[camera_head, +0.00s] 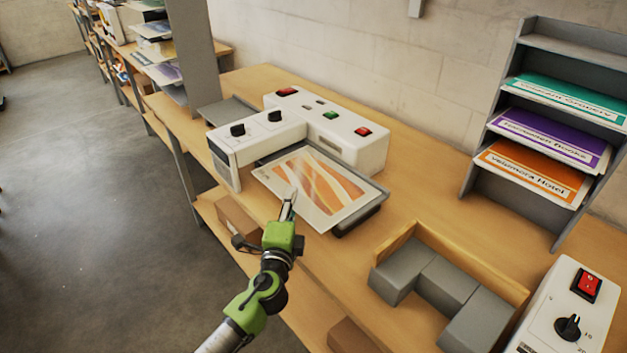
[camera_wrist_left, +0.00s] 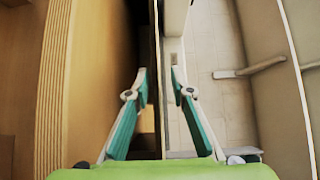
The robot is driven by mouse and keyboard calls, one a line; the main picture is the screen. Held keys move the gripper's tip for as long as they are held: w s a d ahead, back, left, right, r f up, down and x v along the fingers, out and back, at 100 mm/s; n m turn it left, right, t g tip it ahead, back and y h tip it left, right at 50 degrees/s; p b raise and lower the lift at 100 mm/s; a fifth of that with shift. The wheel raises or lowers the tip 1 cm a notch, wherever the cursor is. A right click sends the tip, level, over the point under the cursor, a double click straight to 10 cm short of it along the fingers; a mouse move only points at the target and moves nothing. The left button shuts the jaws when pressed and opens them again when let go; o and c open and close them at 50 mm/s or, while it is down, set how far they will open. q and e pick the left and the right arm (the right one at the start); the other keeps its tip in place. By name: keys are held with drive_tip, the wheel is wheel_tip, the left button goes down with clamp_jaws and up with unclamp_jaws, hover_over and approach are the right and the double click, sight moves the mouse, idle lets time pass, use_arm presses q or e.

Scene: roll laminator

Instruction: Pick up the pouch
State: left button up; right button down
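The pouch (camera_head: 314,187) is a flat, clear-edged sheet with an orange and white print. In the head view it lies on the grey tray (camera_head: 371,204) of the white laminator (camera_head: 343,138), its near-left edge reaching past the tray. My left gripper (camera_head: 289,206) is at that near-left edge. In the left wrist view its two teal fingers (camera_wrist_left: 159,78) are apart, with a gap between the tips. Thin edges run up the picture between them; I cannot tell whether the fingers touch the pouch. My right gripper is in neither view.
A grey rack (camera_head: 484,137) with labelled sheets stands at the right. A wooden holder with grey blocks (camera_head: 446,283) and a white switch box (camera_head: 569,312) are on the wooden bench (camera_head: 415,180) nearer me. Open floor lies left.

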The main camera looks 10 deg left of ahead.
use_arm(q)
drive_tip(key=shift+w, duration=0.35)
clamp_jaws()
